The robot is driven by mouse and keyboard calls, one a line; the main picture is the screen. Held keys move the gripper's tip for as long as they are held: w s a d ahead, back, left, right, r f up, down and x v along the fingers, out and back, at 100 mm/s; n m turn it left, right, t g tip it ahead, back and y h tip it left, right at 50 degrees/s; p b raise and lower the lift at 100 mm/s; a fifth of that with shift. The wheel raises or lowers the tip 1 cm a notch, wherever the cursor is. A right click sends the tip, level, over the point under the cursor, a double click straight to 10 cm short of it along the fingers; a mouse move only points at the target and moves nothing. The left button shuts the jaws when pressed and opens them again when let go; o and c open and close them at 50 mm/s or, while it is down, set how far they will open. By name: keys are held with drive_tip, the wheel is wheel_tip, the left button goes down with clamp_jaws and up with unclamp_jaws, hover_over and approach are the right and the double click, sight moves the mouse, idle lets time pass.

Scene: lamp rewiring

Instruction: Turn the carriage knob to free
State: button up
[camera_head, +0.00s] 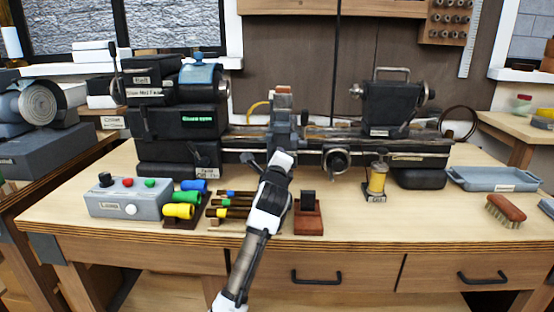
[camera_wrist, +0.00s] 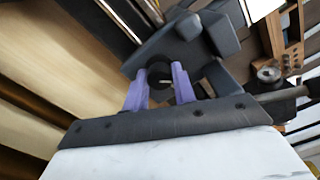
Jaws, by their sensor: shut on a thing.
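The lathe carriage (camera_head: 283,128) sits on the bed at mid-length in the head view. My gripper (camera_head: 280,158) reaches up to the front of it. In the wrist view, the two purple fingers of my gripper (camera_wrist: 159,88) stand on either side of the round black carriage knob (camera_wrist: 160,72) and are shut on it. A small pale mark shows on the knob's face. The knob sits on the grey carriage block (camera_wrist: 185,50). In the head view, my gripper hides the knob, so its setting cannot be read there.
A handwheel (camera_head: 336,160) is close to the right of my gripper. A brown block with a black top (camera_head: 308,216), a rack of tools (camera_head: 231,206) and colored cylinders (camera_head: 181,210) stand nearby on the bench.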

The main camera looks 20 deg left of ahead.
drive_tip(key=shift+n+p, duration=0.55)
drive_tip(key=shift+n, duration=3.65)
drive_tip(key=shift+f, duration=0.1)
drive_tip(key=o, duration=1)
drive_tip(key=b+v, duration=0.2)
drive_tip(key=v, duration=1.2)
